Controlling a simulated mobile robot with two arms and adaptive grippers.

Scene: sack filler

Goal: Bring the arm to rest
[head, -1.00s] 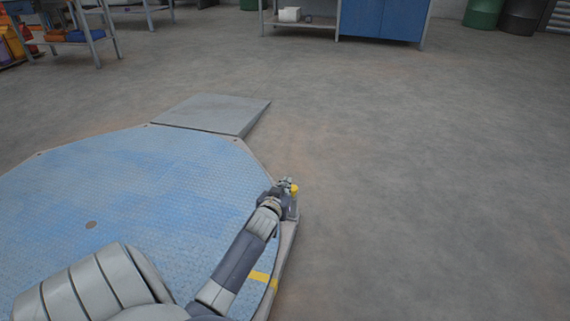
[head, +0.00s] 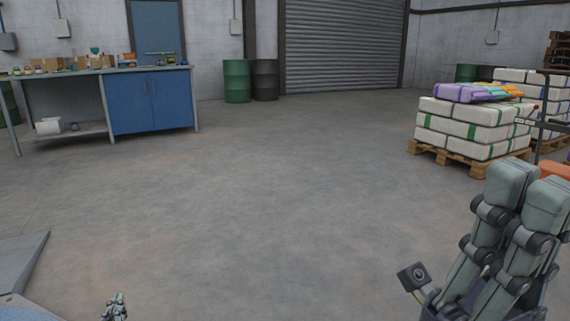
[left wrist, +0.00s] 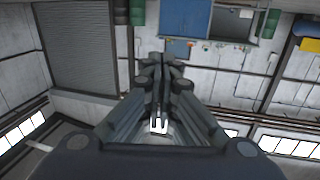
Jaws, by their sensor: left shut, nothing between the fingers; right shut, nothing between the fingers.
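My left gripper (head: 115,307) shows small at the bottom left edge of the head view, with its arm cut off by the frame. In the left wrist view its fingers (left wrist: 161,70) are together, with nothing between them. That view shows the room upside down. My right gripper (head: 528,182) stands large at the lower right of the head view, fingers pointing up. Its two fingers are side by side and shut, with nothing held. Both grippers are clear of the furniture and pallets.
A workbench with a blue cabinet (head: 150,103) stands back left, with green (head: 237,81) and black drums beside it. A roller door (head: 340,50) is behind. A pallet of sacks (head: 465,130) stands right. The middle floor is clear. A grey ramp (head: 20,262) lies lower left.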

